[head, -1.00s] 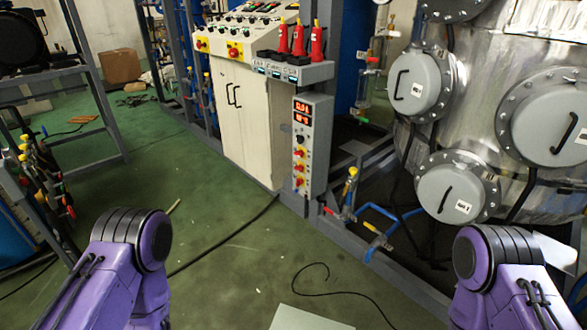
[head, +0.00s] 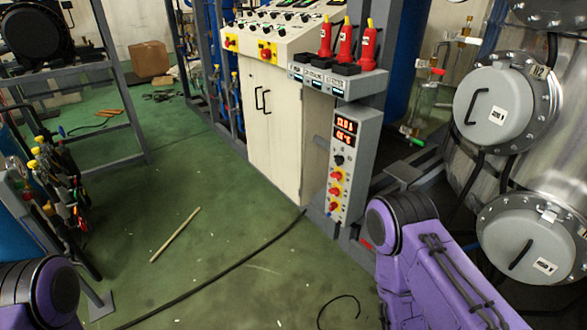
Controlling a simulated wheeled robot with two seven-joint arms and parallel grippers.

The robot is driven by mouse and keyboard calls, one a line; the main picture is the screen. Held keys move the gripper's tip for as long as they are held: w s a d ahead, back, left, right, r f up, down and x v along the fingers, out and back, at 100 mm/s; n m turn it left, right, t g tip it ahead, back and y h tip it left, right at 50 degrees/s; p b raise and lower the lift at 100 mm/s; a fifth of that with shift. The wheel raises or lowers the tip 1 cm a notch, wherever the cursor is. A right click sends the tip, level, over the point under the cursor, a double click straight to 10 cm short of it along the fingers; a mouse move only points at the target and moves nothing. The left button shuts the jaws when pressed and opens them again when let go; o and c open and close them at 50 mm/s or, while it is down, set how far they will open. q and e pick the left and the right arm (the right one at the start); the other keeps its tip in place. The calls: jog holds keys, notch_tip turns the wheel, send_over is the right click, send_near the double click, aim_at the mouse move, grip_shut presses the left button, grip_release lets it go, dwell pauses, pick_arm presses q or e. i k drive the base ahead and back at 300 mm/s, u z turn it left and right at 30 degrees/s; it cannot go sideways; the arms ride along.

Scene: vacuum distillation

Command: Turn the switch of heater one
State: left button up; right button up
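A tall narrow control box (head: 348,170) stands in the middle of the head view. It has two red digital displays (head: 345,130) near its top. Below them are a small dark knob (head: 339,159) and several red switches on yellow plates (head: 335,190) in a column. I cannot read which one is heater one. My purple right arm rises just right of the box's foot, and my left arm shows at the lower left corner. Neither gripper is in the picture, so I see nothing held and no contact with the switches.
A white cabinet (head: 272,120) with a sloped panel adjoins the box on the left. Three red bottle-shaped items (head: 346,45) stand on a ledge above it. A steel vessel (head: 480,165) with round grey hatches is at right. A black cable (head: 225,275) crosses the open green floor (head: 200,215).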

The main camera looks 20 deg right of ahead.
aim_at(336, 176)
jog(key=u, duration=0.05)
jog(key=i, duration=0.9)
jog(key=z, duration=1.05)
jog(key=i, duration=0.65)
jog(key=z, duration=0.6)
